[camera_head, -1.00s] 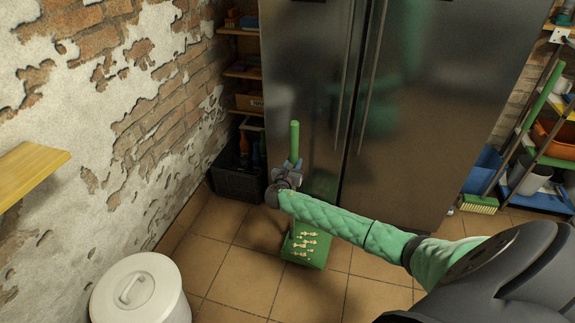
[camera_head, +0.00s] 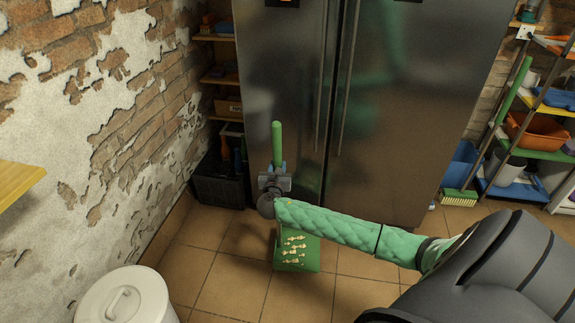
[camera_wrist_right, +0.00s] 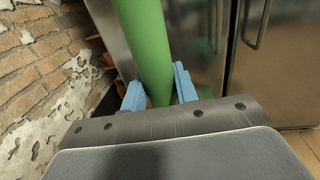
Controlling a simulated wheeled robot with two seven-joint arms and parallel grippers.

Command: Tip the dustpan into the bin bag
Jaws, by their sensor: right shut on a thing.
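A green dustpan (camera_head: 296,258) with a tall upright handle (camera_head: 278,146) is in the middle of the head view, with several pale crumbs in its pan. My right gripper (camera_head: 275,174) is shut on the green handle, which also shows between its light blue fingers in the right wrist view (camera_wrist_right: 150,60). The pan hangs below the gripper; I cannot tell whether it touches the floor. A white lidded bin (camera_head: 125,298) stands at the lower left, its lid on. No bin bag shows in these frames. My left gripper is out of view.
A large steel fridge (camera_head: 390,110) stands behind the dustpan. A dark crate (camera_head: 220,185) sits by the brick wall under shelves. A green broom (camera_head: 460,194) and a loaded rack (camera_head: 530,155) stand at the right. Tiled floor (camera_head: 225,265) is clear between the bin and dustpan.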

